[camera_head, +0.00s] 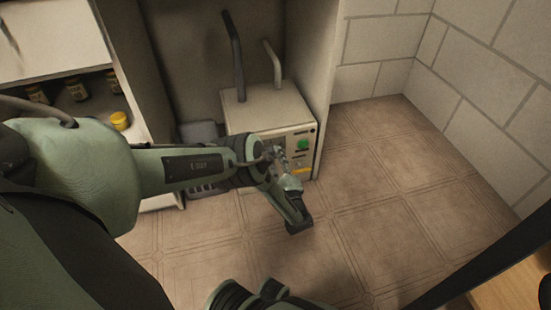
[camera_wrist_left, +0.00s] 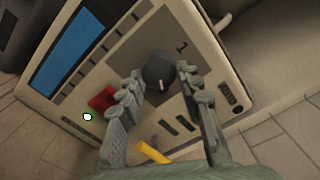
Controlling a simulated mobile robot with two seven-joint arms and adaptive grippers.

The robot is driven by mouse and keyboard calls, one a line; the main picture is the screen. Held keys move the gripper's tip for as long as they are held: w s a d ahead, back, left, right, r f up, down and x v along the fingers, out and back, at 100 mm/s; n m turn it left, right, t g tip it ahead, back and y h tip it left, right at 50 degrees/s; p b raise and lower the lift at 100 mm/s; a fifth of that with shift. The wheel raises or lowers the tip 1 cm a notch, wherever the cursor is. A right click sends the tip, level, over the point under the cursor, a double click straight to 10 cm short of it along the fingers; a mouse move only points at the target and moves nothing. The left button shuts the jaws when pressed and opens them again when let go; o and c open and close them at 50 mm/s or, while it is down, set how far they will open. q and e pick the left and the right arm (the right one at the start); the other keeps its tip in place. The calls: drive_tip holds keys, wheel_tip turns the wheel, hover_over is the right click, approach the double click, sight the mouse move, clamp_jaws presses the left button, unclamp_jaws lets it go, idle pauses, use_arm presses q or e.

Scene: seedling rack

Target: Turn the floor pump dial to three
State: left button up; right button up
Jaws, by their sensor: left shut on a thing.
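The floor pump (camera_head: 270,118) is a cream box on the floor with a hose and a pipe on top. In the left wrist view its front panel (camera_wrist_left: 215,72) appears tilted. The dark round dial (camera_wrist_left: 158,68) has a pale pointer mark, and a numeral 1 stands near it at upper right. My left gripper (camera_wrist_left: 163,80) is shut on the dial, one finger on each side. In the head view my left gripper (camera_head: 279,156) is at the pump's front and hides the dial.
The panel has a blue screen (camera_wrist_left: 68,50), a red button (camera_wrist_left: 101,99) and a small lit lamp (camera_wrist_left: 87,117). Cabinet walls (camera_head: 312,75) flank the pump. Shelved jars (camera_head: 77,91) and a yellow-lidded jar (camera_head: 120,120) stand left. Tiled floor (camera_head: 400,200) is clear at right.

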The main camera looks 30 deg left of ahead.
use_arm(q)
drive_tip(key=shift+s+m, duration=0.15)
drive_tip(key=shift+m, duration=0.15)
drive_tip(key=o, duration=1.2)
drive_tip(key=shift+c, duration=0.2)
drive_tip(key=v, duration=1.2)
